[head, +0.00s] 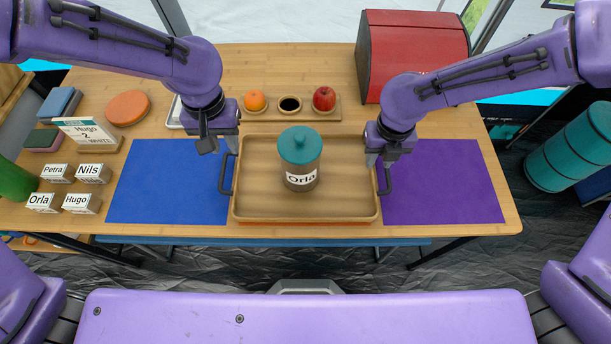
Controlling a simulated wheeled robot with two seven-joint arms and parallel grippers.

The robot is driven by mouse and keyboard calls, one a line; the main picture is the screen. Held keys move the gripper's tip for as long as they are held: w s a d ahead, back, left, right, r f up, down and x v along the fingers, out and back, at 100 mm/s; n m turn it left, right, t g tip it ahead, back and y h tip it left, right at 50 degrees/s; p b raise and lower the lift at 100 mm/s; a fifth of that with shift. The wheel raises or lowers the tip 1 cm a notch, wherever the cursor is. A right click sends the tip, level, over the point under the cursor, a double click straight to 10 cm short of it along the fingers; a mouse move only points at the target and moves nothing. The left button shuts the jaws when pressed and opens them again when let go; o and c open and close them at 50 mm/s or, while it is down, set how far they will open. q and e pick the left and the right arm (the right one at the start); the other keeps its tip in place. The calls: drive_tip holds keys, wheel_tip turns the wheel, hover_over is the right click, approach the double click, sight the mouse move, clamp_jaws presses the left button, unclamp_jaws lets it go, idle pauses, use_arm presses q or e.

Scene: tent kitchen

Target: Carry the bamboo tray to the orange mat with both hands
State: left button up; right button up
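The bamboo tray (255,203) is in the middle of the table, with a dark handle at each end. A canister (300,148) with a teal lid, labelled "Orla", stands upright in it. A thin strip of the orange mat (305,223) shows along the tray's front edge; the tray hides the rest. I cannot tell whether the tray rests on it or is just above. My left gripper (231,146) is at the far end of the left handle. My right gripper (373,159) is by the right handle, at the tray's right edge. Finger openings are unclear.
A blue mat (165,185) lies left of the tray, a purple mat (445,185) right. Behind are a small board with an orange (255,100), a dark cup (290,104) and an apple (324,98), and a red bread box (415,48). Name blocks (80,203) stand far left.

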wheel_tip(320, 180, up, 6)
drive_tip(key=shift+r, duration=0.1)
idle(0.5)
